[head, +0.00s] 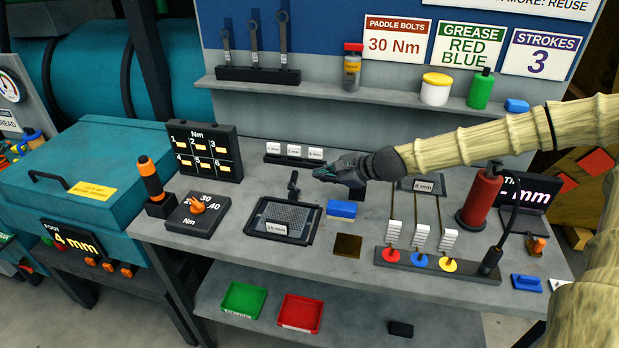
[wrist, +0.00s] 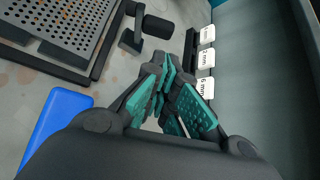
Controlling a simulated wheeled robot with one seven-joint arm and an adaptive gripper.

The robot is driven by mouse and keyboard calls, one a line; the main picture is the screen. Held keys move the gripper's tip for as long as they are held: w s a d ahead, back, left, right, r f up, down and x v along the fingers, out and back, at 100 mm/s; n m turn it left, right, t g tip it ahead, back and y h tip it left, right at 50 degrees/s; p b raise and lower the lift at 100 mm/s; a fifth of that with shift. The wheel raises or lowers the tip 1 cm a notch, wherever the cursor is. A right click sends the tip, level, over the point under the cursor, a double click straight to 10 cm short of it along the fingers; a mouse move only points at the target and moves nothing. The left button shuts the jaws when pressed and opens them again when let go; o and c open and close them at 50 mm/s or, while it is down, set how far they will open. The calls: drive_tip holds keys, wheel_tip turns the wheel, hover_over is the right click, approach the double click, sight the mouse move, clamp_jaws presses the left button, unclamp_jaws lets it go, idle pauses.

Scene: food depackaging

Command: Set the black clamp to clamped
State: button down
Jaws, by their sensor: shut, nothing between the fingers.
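The black clamp (head: 293,184) stands at the back edge of a black framed tray with a perforated grey plate (head: 285,218). Its handle looks raised in the head view. In the wrist view the clamp's dark cylindrical handle (wrist: 154,25) shows near the top, beside the tray corner. My gripper (head: 322,172) is to the right of the clamp, with its teal-padded fingers pointing left toward it. In the wrist view the fingers (wrist: 168,82) are shut and empty, apart from the handle.
A blue block (head: 341,209) lies right of the tray. A rack of white labelled tags (head: 294,158) stands behind the clamp. A torque dial box (head: 197,215) is on the left. Rods with coloured bases (head: 420,258) and a red cylinder (head: 481,195) stand on the right.

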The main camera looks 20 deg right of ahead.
sight(293, 180)
drive_tip(key=x, duration=0.3)
drive_tip(key=shift+w+d+f, duration=0.25)
drive_tip(key=shift+w+f, duration=0.05)
drive_tip(key=shift+a, duration=0.2)
drive_tip(key=shift+w+a+f, duration=0.15)
drive_tip(key=shift+w+a, duration=0.05)
drive_tip(key=shift+p+x, duration=0.45)
drive_tip(key=shift+x, duration=1.15)
drive_tip(key=shift+f+b, duration=0.15)
drive_tip(key=shift+b, duration=0.55)
drive_tip(key=shift+s, duration=0.1)
